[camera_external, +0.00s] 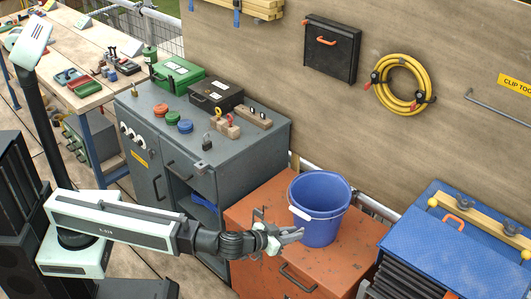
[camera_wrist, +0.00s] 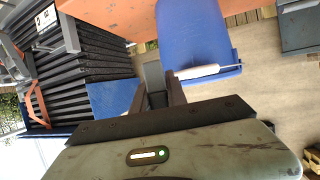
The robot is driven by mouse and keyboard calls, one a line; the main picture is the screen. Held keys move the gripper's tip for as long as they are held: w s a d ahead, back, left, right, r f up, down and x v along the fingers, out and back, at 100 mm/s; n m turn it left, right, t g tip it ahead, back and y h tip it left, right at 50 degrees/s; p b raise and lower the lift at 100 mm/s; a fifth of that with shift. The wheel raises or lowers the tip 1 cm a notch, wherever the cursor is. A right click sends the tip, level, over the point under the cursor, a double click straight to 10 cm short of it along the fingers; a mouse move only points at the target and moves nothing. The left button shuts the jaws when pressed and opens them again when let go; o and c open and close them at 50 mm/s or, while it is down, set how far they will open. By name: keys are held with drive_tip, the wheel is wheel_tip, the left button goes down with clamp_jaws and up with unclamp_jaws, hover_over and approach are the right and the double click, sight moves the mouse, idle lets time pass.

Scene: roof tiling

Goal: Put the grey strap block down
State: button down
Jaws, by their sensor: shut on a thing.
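My gripper (camera_external: 286,235) is at the front of the blue bucket (camera_external: 318,226), above the orange cabinet (camera_external: 262,214). In the wrist view its two dark fingers (camera_wrist: 155,92) are closed on a small grey block (camera_wrist: 153,76), which I take for the grey strap block. The block is hard to make out in the outside view. The bucket (camera_wrist: 193,32) is close beside the held block in the wrist view, with its white handle grip (camera_wrist: 205,71) near a finger. I cannot tell whether they touch.
A grey cabinet (camera_external: 240,152) stands left of the orange one, with coloured lids, boxes and wooden blocks on top. A blue toolbox (camera_external: 455,245) is at the right. The orange top has bare room left of the bucket. A yellow hose (camera_external: 378,90) hangs on the wall.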

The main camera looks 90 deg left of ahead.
wheel_tip(320, 180, up, 35)
drive_tip(key=p, duration=3.2)
drive_tip(key=w+a+f+n+g+y+b, duration=0.2)
drive_tip(key=w+a+f+b, duration=0.1)
drive_tip(key=a+f+b, duration=3.35)
drive_tip(key=f+b, duration=0.4)
drive_tip(key=a+f+b, duration=0.2)
drive_tip(key=f+b, duration=0.4)
drive_tip(key=a+f+b, duration=0.2)
drive_tip(key=f+b, duration=0.3)
drive_tip(key=f, duration=0.1)
drive_tip(key=shift+s+b, duration=0.35)
drive_tip(key=shift+b, duration=0.05)
drive_tip(key=shift+r, duration=0.25)
drive_tip(key=shift+f, duration=0.15)
drive_tip(key=c, duration=1.3)
unclamp_jaws()
